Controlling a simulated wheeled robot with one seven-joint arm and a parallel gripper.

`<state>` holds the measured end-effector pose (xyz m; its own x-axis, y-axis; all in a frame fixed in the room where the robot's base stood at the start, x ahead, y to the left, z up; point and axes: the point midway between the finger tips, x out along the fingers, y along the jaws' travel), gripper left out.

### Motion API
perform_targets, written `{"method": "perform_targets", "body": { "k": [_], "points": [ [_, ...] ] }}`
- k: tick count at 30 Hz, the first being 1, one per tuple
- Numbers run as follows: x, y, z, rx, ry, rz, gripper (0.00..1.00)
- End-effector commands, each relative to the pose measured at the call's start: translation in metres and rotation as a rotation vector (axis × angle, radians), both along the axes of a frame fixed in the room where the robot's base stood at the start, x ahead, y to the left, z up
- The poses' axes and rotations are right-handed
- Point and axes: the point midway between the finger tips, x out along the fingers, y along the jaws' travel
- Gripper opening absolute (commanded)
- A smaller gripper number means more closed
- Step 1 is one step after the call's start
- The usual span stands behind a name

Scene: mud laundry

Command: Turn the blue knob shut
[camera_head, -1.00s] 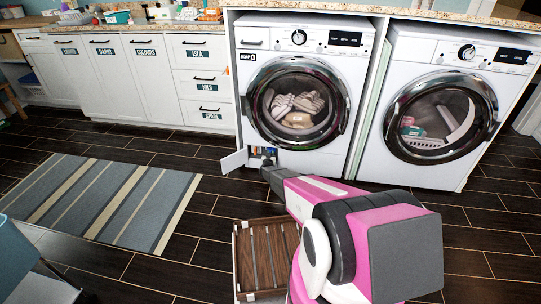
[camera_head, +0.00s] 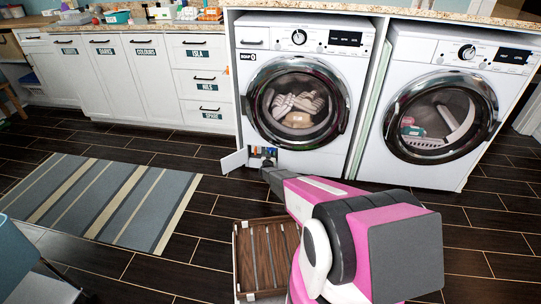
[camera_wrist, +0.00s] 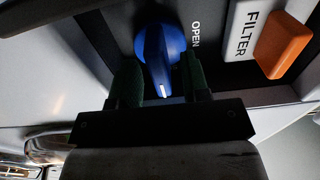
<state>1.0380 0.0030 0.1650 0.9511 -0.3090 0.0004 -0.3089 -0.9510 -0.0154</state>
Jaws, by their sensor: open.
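The blue knob (camera_wrist: 160,52) sits on a dark panel in the wrist view, with a white pointer line on its grip and the word OPEN printed beside it. My gripper (camera_wrist: 161,76) is open, its two dark green fingers on either side of the knob's near part. I cannot tell whether the fingers touch it. In the head view, my gripper (camera_head: 267,174) is low in front of the left washer (camera_head: 330,165), at the small open compartment (camera_head: 262,153). The knob is too small to make out clearly there.
An orange tab (camera_wrist: 282,45) beside a FILTER label (camera_wrist: 247,32) is right of the knob. The compartment's white flap (camera_head: 234,161) hangs open to the left. A wooden crate (camera_head: 237,262) stands on the floor below my arm. A striped rug (camera_head: 110,200) lies left.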

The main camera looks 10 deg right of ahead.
Motion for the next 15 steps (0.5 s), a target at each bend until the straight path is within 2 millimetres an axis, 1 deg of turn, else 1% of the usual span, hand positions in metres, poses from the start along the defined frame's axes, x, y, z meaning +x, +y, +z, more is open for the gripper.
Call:
{"method": "perform_targets", "body": {
  "k": [5,12,15],
  "points": [
    [-0.026,0.008,0.002,0.000,0.001,0.001,0.43],
    [-0.070,0.022,0.002,0.001,0.001,0.000,0.43],
    [-0.084,0.027,0.002,0.001,0.001,0.000,0.43]
  ]
}}
